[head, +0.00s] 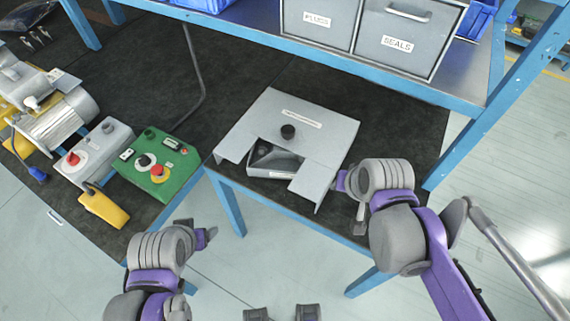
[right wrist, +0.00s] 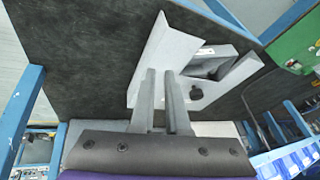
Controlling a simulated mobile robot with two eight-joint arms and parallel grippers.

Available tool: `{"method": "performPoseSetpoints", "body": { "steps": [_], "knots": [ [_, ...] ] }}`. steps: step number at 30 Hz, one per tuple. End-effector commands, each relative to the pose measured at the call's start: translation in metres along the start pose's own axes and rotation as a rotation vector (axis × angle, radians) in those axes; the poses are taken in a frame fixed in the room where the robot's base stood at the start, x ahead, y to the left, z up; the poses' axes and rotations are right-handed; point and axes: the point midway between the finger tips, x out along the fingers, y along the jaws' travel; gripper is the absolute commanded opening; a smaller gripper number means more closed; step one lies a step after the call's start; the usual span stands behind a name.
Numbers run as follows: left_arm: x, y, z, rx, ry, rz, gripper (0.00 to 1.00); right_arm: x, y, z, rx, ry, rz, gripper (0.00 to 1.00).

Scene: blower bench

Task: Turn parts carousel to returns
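The parts carousel appears as a light grey housing (head: 250,117) on the dark bench mat near the front edge. A black knob (head: 288,131) stands on its top, and a label strip behind it is too small to read. A cut-out at its front shows a dark-walled compartment (head: 272,160); its contents are unclear. The housing also shows in the right wrist view (right wrist: 163,55). My right gripper (right wrist: 162,74) has its fingers a little apart, pointing at the housing's right side; contact is unclear. My left gripper (head: 206,238) is off the bench front, its fingers unclear.
A green control box (head: 155,165) and a grey switch box (head: 95,153) stand left of the housing, with a motor-like machine (head: 50,115) beyond. PLUGS (head: 317,22) and SEALS (head: 400,42) bins sit on the raised blue shelf behind. A blue post (head: 480,120) rises at right.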

Motion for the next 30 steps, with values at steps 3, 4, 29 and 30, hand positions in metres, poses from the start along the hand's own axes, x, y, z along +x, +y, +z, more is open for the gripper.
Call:
{"method": "performPoseSetpoints", "body": {
  "steps": [3,4,29,30],
  "knots": [
    [0.031,0.0,0.03,0.0,-0.023,0.0,0.73,0.057,-0.039,-0.009,0.215,0.011,-0.141,0.0],
    [0.036,0.0,0.035,0.0,-0.026,0.0,0.73,0.069,-0.05,-0.013,0.276,0.012,-0.179,0.0],
    [0.073,0.0,0.062,0.0,-0.043,0.0,0.73,0.207,-0.156,-0.053,0.749,-0.029,-0.448,0.0],
    [0.073,0.0,0.063,0.0,-0.043,0.0,0.73,0.212,-0.158,-0.053,0.75,-0.029,-0.448,0.0]
  ]
}}
